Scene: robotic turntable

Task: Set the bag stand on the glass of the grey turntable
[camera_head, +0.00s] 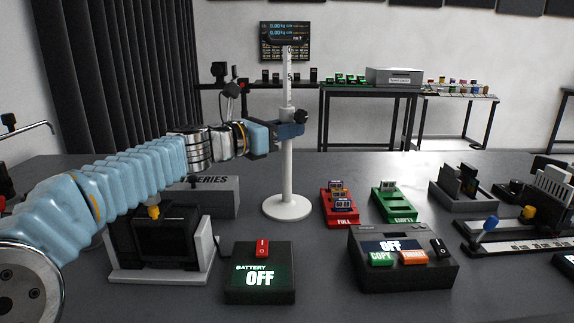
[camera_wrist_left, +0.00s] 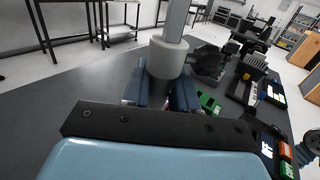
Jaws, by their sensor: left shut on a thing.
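A tall white stand (camera_head: 287,180) with a round base and a scale-marked pole stands upright near the table's middle. I take it to be the bag stand. My left gripper (camera_head: 288,131) is shut on its pole, well above the base. In the left wrist view the fingers (camera_wrist_left: 160,94) lie on both sides of the stand's thick pale collar (camera_wrist_left: 168,57). I cannot tell whether the base touches the table or hangs just above it. I cannot make out a grey turntable with glass in either view. My right gripper is not in view.
A black battery box (camera_head: 260,272) is in front, with a white-based black device (camera_head: 160,252) to its left. A control box (camera_head: 402,262), red tray (camera_head: 340,212) and green tray (camera_head: 394,207) lie to the right. A grey batteries box (camera_head: 215,198) is behind my arm.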

